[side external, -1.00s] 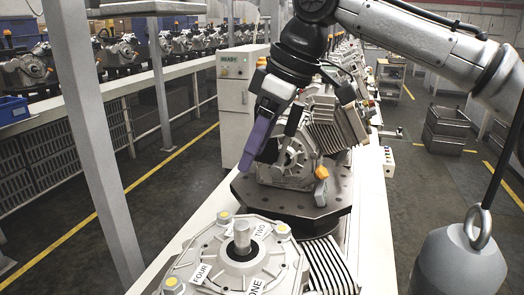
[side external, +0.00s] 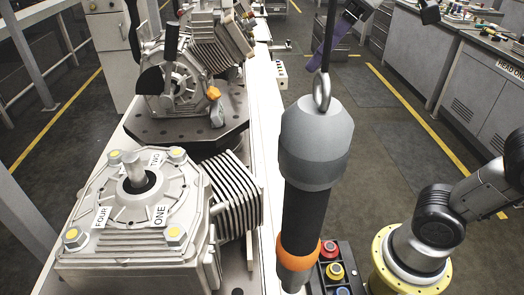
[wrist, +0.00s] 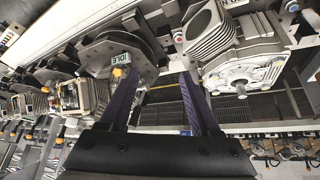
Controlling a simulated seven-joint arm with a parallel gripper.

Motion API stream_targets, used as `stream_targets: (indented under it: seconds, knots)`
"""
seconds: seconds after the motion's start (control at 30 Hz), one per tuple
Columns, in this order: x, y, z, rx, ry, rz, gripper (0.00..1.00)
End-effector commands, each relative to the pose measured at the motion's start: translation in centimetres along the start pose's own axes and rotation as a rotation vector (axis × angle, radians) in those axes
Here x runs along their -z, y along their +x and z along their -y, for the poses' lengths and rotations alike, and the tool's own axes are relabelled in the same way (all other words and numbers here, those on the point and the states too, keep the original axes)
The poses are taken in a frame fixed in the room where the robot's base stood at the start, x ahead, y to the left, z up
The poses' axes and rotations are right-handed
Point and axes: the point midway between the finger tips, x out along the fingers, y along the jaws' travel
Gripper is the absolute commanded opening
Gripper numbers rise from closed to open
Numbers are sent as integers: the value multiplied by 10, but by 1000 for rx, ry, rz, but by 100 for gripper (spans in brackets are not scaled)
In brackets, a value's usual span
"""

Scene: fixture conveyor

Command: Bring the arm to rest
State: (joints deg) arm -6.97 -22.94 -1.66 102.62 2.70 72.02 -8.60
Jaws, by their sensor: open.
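My gripper (side external: 332,36) is at the top of the side external view, right of the conveyor and behind the hanging tool's cord, which partly hides it. In the wrist view my gripper (wrist: 158,82) shows its two purple fingers spread apart with nothing between them. No object touches the fingers.
An engine (side external: 180,75) stands on a dark round plate (side external: 165,132) on the conveyor. A nearer engine has labelled yellow-capped bolts (side external: 135,205). A heavy tool (side external: 318,135) hangs over a button box (side external: 335,270). Benches (side external: 465,75) line the right. The aisle floor (side external: 385,110) is clear.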

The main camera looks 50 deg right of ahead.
Motion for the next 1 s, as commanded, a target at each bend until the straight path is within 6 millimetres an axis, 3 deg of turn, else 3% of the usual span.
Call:
stream_targets:
  seconds: [0.03,0.2,0.3,0.43,0.57,1.0]
  knots:
    - [-26,5,-5,-19,34,2,64]
    - [-100,34,-12,-68,130,10,64]
    - [-138,56,-12,-86,174,23,64]
    - [-172,83,-9,-95,206,47,64]
    - [-187,100,-9,-98,227,64,64]
    - [-180,100,-10,-102,243,36,64]
